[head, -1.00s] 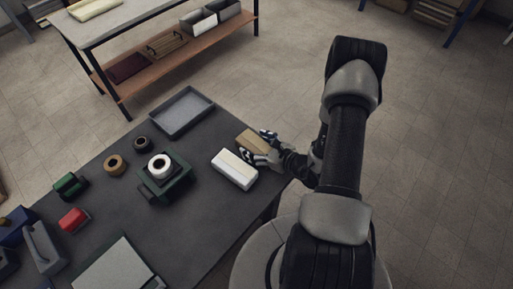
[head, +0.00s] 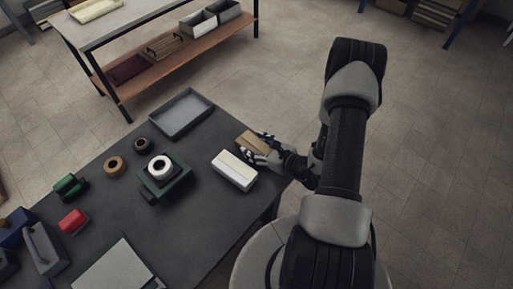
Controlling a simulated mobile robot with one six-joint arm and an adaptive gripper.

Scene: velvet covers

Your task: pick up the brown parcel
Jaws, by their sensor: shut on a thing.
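The brown parcel (head: 250,142) is near the right edge of the dark table, just behind a white box. My gripper (head: 257,149) reaches in from the right and is shut on the parcel, with fingers on its near and far sides. Part of the parcel's right end is hidden by the fingers. I cannot tell whether the parcel touches the table or is slightly above it.
The white box (head: 234,170) stands close in front of the parcel and gripper. A grey tray (head: 181,133) lies behind to the left. A green tape dispenser (head: 178,187), tape rolls (head: 114,166) and a red item (head: 73,220) stand further left. The table (head: 205,232) is clear at front right.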

